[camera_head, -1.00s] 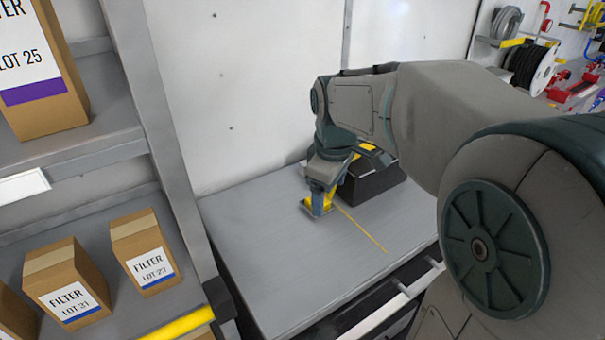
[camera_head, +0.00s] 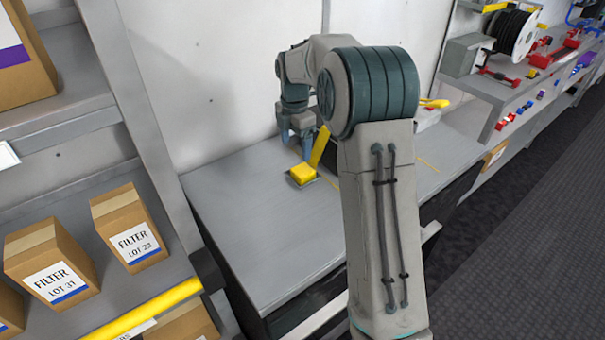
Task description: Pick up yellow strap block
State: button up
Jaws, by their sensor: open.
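The yellow strap block (camera_head: 302,174) sits on the grey bench top (camera_head: 235,205), on a small dark base. My arm crosses the middle of the view and covers part of the bench.
A yellow upright piece (camera_head: 320,146) stands just right of my gripper, beside a dark box mostly hidden by my arm. Shelves with filter boxes (camera_head: 129,228) stand at the left. The bench left of the block is clear. A cable reel (camera_head: 514,34) stands at the back right.

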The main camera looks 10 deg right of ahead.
aim_at(296, 173)
notch_tip(296, 173, down, 4)
jog(key=shift+r, duration=0.2)
jog(key=shift+s+f+p, duration=0.15)
jog(key=shift+f+p, duration=0.15)
jog(key=shift+f, duration=1.1)
jog(key=shift+s+f+p, duration=0.1)
jog(key=shift+f+p, duration=0.15)
jog(key=shift+f, duration=1.1)
jog(key=c, duration=1.1)
